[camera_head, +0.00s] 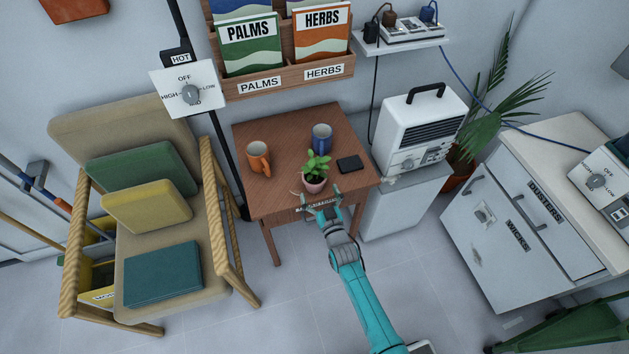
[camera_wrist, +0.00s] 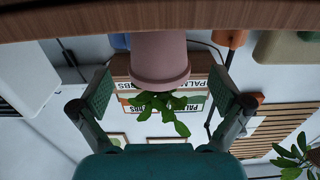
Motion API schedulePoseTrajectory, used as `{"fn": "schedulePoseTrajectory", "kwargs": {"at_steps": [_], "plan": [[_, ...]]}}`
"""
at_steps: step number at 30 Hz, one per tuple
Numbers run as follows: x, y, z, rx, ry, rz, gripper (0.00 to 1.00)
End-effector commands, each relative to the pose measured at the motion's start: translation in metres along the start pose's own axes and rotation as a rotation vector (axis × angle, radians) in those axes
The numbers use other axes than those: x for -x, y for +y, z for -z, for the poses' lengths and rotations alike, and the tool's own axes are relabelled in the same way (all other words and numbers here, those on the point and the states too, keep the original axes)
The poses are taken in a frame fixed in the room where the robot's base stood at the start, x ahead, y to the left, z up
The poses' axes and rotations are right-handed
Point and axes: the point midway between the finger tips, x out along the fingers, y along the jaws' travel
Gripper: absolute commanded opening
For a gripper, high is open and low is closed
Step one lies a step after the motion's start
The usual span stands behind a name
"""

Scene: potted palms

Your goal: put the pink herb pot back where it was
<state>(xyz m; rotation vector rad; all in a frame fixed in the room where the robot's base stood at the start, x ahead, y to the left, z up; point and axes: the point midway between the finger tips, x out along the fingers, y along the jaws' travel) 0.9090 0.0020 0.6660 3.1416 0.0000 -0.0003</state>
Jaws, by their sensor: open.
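The pink herb pot (camera_head: 314,185), with a green leafy plant (camera_head: 317,164) in it, stands upright on the brown wooden table (camera_head: 285,134) near its front edge. In the wrist view, which is upside down, the pink herb pot (camera_wrist: 160,58) shows in the middle between my spread fingers. My gripper (camera_head: 320,197) is open at the table's front edge, right in front of the pot, with a finger to either side. In the wrist view my gripper (camera_wrist: 161,90) has clear gaps on both sides of the pot. I cannot tell how far the fingers reach around it.
An orange mug (camera_head: 258,159), a blue mug (camera_head: 322,137) and a flat black object (camera_head: 349,163) stand or lie behind the pot on the table. A white heater (camera_head: 418,128) is to the right. A cushioned chair (camera_head: 215,232) is to the left. The floor in front is clear.

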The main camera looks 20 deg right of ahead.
Motion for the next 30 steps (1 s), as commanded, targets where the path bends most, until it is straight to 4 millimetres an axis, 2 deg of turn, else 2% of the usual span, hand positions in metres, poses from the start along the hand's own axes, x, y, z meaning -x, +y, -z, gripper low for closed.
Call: {"fn": "schedulePoseTrajectory", "kwargs": {"at_steps": [13,23,26,30], "plan": [[-0.048,0.002,0.006,0.000,0.000,0.000,1.00],[-0.053,0.002,0.006,0.000,0.000,0.000,1.00],[-0.053,0.002,0.006,0.000,0.000,0.000,0.78],[-0.053,0.002,0.006,0.000,0.000,0.000,0.42]]}}
